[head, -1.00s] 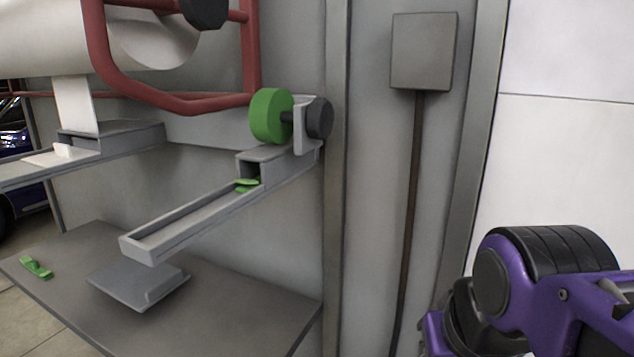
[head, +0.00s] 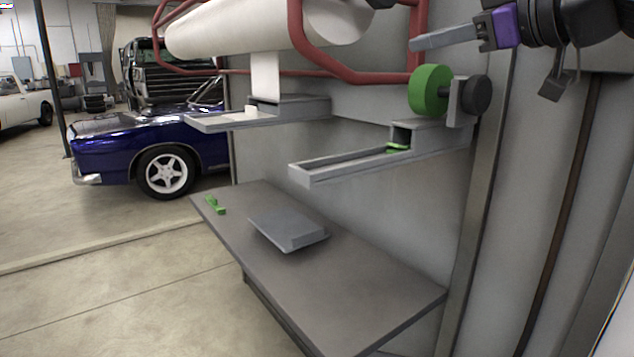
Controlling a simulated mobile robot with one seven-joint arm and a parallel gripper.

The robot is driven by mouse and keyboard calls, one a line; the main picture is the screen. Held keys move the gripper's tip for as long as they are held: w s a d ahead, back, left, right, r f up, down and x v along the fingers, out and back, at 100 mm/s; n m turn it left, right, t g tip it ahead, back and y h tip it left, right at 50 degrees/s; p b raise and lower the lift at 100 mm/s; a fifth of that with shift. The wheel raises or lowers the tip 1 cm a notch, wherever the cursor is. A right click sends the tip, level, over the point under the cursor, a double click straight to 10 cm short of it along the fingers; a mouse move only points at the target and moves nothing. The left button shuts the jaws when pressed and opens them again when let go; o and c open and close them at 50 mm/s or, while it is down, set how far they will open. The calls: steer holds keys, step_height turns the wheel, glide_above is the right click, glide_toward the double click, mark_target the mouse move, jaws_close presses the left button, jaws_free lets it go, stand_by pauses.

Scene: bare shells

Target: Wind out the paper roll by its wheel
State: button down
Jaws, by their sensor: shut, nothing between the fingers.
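The white paper roll (head: 262,30) lies at the top, inside a red tube frame (head: 294,28). A strip of paper (head: 265,76) hangs from it to a grey tray (head: 225,121). A dark round piece (head: 380,3) shows at the roll's right end, mostly cut off by the top edge. A green wheel (head: 428,90) with a dark knob (head: 476,95) sits on a bracket above a grey chute (head: 330,168). My gripper (head: 414,44) is shut and empty, pointing left, just above the green wheel in the picture. I cannot tell its depth against the wheel or frame.
A grey table (head: 350,270) stands below, with a grey slab (head: 287,232) and a small green piece (head: 214,204). Another green piece (head: 397,147) lies in the chute. The red tubes are close to my gripper in the picture. A blue car (head: 150,150) stands behind left.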

steer(key=shift+w+a+r+n+t+y+p, duration=0.3)
steer(key=shift+w+r, duration=0.45)
steer(key=shift+w, duration=1.2)
steer(key=shift+w+a+r+n+t+y+p, duration=0.15)
steer(key=shift+w+a+r+n+p, duration=0.4)
steer(key=shift+w, duration=1.45)
steer(key=shift+w+a+r+n+t+y+p, duration=0.2)
steer(key=shift+w+r, duration=0.7)
steer(key=shift+w, duration=1.05)
steer(key=shift+d+r, duration=0.1)
steer(key=shift+r, duration=0.25)
steer(key=shift+w+d+r+p, duration=0.25)
steer(key=shift+w+d+p, duration=0.1)
steer(key=shift+d+p, duration=0.15)
steer(key=shift+w+d+r+p, duration=0.2)
steer(key=shift+w+d+p, duration=0.05)
steer(key=shift+d+p, duration=0.15)
steer(key=shift+w+d+r+p, duration=0.35)
steer(key=shift+d+r+p, duration=0.1)
steer(key=shift+p, duration=0.25)
steer(key=shift+w+d+r, duration=0.1)
steer(key=shift+r, duration=0.05)
steer(key=shift+w+d+f, duration=0.1)
steer(key=shift+f, duration=0.15)
